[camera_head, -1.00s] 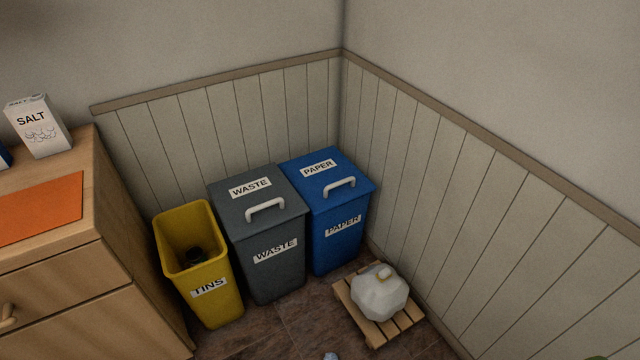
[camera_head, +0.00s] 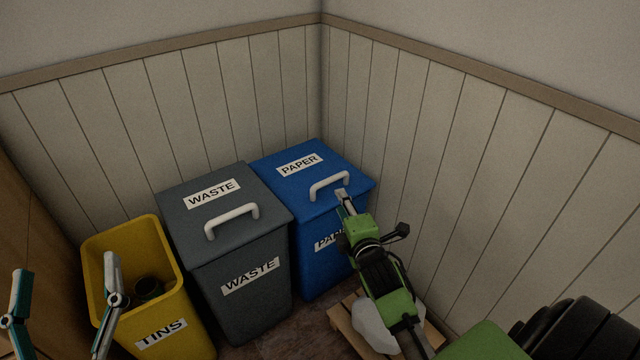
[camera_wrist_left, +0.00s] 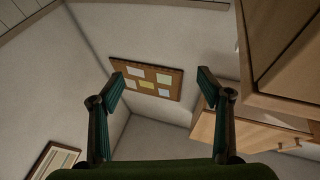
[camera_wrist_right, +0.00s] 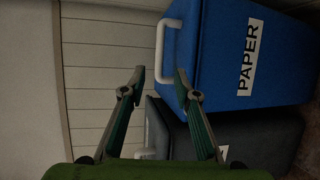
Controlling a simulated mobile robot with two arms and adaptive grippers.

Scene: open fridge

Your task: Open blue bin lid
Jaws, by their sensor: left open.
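The blue bin (camera_head: 315,240), labelled PAPER, stands in the corner with its lid (camera_head: 290,198) down. A white handle (camera_head: 330,185) rises from the lid's front part. My right gripper (camera_head: 342,193) is at the handle's right end. In the right wrist view, the right gripper's fingers (camera_wrist_right: 158,72) are parted, and the white handle (camera_wrist_right: 160,50) appears between and beyond their tips. I cannot tell whether they touch it. My left gripper (camera_head: 65,265) is open and empty at the lower left, in front of the yellow bin, away from the blue bin.
A grey WASTE bin (camera_head: 240,275) stands left of the blue bin, its lid down. An open yellow TINS bin (camera_head: 175,315) is further left. A white jug (camera_head: 372,325) on a wooden pallet (camera_head: 341,318) lies under my right arm. Panelled walls (camera_head: 450,130) close the corner.

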